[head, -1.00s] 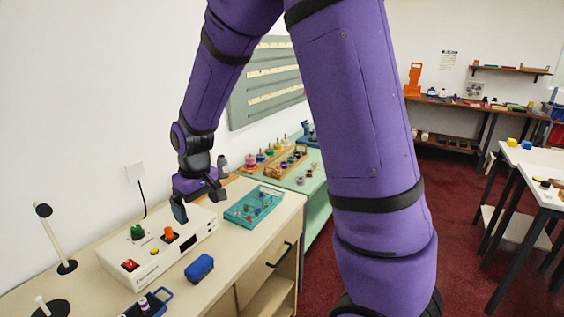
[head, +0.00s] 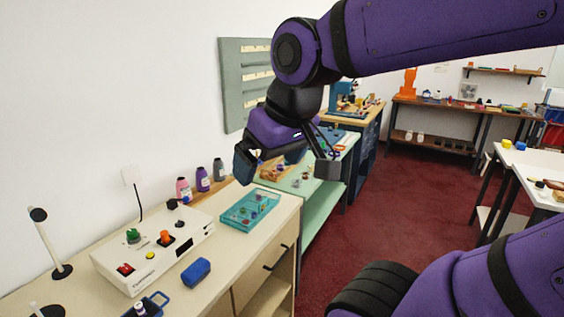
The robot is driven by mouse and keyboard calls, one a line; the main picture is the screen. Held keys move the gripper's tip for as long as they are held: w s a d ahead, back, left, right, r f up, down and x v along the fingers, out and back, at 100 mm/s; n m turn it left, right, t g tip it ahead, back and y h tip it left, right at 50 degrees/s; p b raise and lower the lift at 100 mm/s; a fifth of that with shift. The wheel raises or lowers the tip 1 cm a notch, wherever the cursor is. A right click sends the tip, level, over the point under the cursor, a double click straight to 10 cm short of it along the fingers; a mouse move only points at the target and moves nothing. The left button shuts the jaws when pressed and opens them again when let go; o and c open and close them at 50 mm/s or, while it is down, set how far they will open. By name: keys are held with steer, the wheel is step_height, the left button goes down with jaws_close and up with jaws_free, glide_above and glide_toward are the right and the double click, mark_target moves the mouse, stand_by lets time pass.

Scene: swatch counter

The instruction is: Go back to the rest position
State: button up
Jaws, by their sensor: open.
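My gripper (head: 285,172) hangs at the end of my purple arm, in the middle of the head view. Its two dark fingers are spread apart and nothing shows between them. It appears in front of the green counter (head: 318,190), up and to the right of the teal tray (head: 226,222). The gripper hides part of the green counter and of the wooden tray on it.
On the near counter (head: 222,252) stand a white control box (head: 150,262) with coloured knobs, a blue block (head: 196,271), several bottles (head: 203,180) and a lamp-like stand (head: 50,245). The red floor (head: 410,200) to the right is open. White tables stand at far right.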

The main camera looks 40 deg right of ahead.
steer(key=shift+s+d+r, duration=0.15)
steer(key=shift+s, duration=1.1)
stand_by(0.3)
